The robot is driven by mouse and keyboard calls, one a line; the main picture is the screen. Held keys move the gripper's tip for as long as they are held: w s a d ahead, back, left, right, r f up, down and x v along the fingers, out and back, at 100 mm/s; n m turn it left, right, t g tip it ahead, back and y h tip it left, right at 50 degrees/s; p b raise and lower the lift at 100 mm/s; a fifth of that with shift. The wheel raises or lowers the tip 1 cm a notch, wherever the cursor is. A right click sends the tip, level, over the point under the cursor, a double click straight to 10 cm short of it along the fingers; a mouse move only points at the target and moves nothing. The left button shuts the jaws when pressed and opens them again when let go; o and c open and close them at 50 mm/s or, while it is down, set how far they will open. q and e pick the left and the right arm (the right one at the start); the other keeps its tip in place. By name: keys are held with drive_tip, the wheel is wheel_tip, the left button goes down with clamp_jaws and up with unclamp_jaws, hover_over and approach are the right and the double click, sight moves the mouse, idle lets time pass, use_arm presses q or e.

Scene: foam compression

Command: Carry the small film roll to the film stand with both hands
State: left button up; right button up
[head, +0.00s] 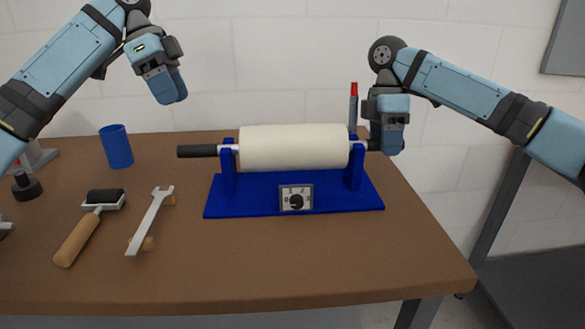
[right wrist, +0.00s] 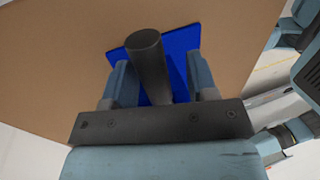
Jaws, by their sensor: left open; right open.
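The film roll (head: 294,148) is a cream cylinder with black end handles. It rests across the two uprights of the blue film stand (head: 240,204), which has a dial on its front. My left gripper (head: 170,90) is raised in the air, up and left of the roll, open and empty. My right gripper (head: 391,138) is at the roll's right end. In the right wrist view its open fingers (right wrist: 163,88) stand on either side of the dark right handle (right wrist: 148,62), with the blue stand (right wrist: 178,42) beyond. Contact with the handle cannot be told.
A blue cup (head: 116,147), a small roller with a wooden handle (head: 78,238) and a wrench (head: 150,222) are on the brown table (head: 300,262) to the left. A red-topped item (head: 353,105) stands behind the stand's right side. The table front is clear.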

drive_tip(key=shift+w+r, duration=0.15)
drive_tip(key=shift+r, duration=0.4)
use_arm(q)
drive_tip(key=shift+a+r, duration=0.1)
drive_tip(key=shift+r, duration=0.2)
use_arm(e)
drive_tip(key=v, duration=1.1)
